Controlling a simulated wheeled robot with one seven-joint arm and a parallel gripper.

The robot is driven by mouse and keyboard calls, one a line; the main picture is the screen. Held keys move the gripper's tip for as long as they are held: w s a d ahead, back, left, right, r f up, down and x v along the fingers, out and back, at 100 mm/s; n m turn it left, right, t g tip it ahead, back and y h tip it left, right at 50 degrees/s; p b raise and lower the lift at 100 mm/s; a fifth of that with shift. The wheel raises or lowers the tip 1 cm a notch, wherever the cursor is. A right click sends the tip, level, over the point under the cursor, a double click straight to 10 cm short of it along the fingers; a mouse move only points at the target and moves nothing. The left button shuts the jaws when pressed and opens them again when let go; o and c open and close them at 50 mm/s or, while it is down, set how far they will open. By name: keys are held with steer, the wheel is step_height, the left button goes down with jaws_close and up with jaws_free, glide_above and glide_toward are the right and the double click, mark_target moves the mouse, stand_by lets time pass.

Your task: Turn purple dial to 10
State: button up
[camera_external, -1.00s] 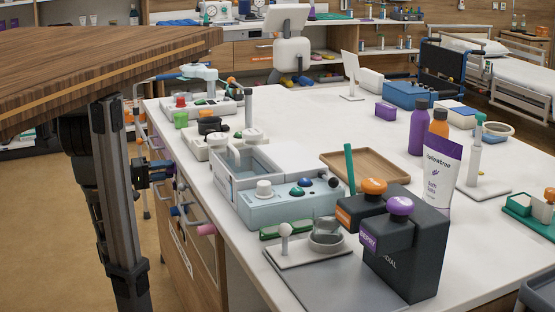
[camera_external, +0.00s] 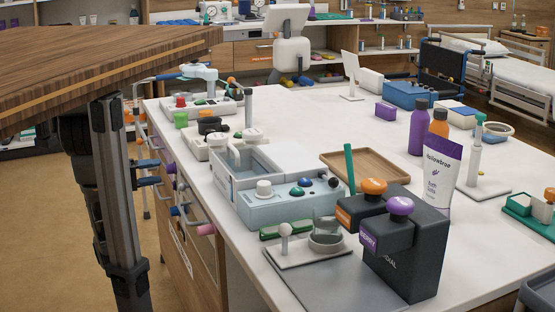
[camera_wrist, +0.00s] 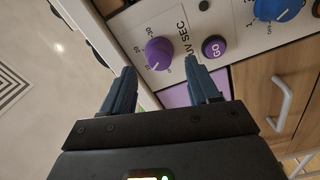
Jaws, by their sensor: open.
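The purple dial (camera_wrist: 159,53) sits on a white panel in the wrist view, with a small number scale around its left side and the letters "UV SEC" to its right. Which mark its pointer faces is too small to tell. My gripper (camera_wrist: 160,65) is open, one blue-grey finger on each side below the dial. No contact with the dial shows. In the external view my gripper (camera_external: 155,172) is beside the counter's front face, where a small purple knob (camera_external: 171,168) shows near the fingertips.
A purple GO button (camera_wrist: 213,46) is right of the dial, close to my right finger. A blue dial (camera_wrist: 277,9) lies further right. A drawer handle (camera_wrist: 282,102) sticks out below. Floor on the left is clear.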

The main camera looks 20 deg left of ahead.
steer(key=shift+v, duration=1.85)
